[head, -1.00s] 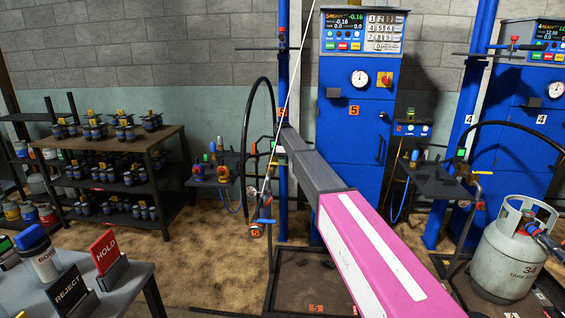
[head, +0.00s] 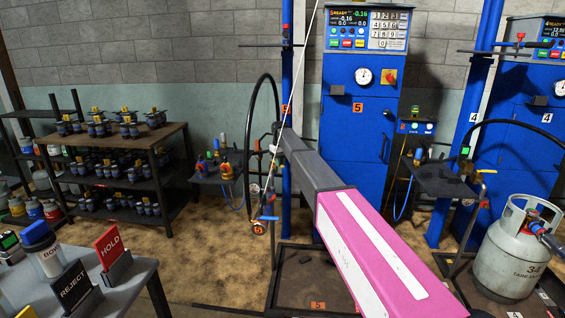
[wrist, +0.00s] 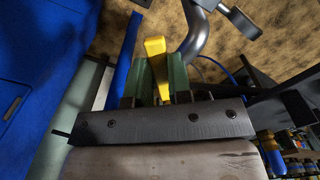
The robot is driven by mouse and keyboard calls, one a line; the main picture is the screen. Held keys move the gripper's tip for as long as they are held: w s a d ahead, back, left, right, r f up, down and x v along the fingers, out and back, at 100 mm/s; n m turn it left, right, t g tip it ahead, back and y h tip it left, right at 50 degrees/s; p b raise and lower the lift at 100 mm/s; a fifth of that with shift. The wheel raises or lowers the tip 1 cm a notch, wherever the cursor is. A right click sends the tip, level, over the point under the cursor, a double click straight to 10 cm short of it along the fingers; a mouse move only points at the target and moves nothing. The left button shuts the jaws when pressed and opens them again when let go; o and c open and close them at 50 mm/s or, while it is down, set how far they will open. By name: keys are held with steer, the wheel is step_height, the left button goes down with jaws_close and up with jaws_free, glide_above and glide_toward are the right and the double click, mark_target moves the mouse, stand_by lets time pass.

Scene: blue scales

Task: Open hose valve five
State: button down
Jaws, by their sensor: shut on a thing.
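My gripper (wrist: 151,74) is shut on a yellow lever (wrist: 154,46) in the wrist view. The lever stands between the two green fingers, and its upper end shows beyond them. A curved grey pipe (wrist: 194,42) runs close beside it on the right. In the head view my arm reaches to the blue post of station five, and the gripper's end and the yellow lever are hard to make out there. A black hose (head: 250,95) loops beside the post. An orange tag marked 5 (head: 258,228) hangs lower down, with a blue handle (head: 266,218) above it.
The blue cabinet five (head: 357,150) stands right of the post. A small side tray (head: 212,178) with bottles is left of it. Shelves with valves (head: 115,165) stand at left. A grey gas cylinder (head: 505,255) is at right. A table with signs (head: 125,275) is front left.

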steer(key=shift+s+a+m, duration=0.2)
steer(key=shift+a+m, duration=0.5)
steer(key=shift+m, duration=0.6)
steer(key=shift+s+a+m, duration=0.25)
steer(key=shift+a+m, duration=0.4)
steer(key=shift+m, duration=0.65)
steer(key=shift+s+a+m, duration=0.2)
steer(key=shift+a+m, duration=0.5)
steer(key=shift+m, duration=0.6)
steer(key=shift+a, duration=0.1)
steer(key=c, duration=1)
jaws_free()
steer(key=shift+c, duration=0.2)
steer(key=shift+r, duration=0.1)
step_height(320, 180, up, 11)
steer(key=shift+f, duration=0.2)
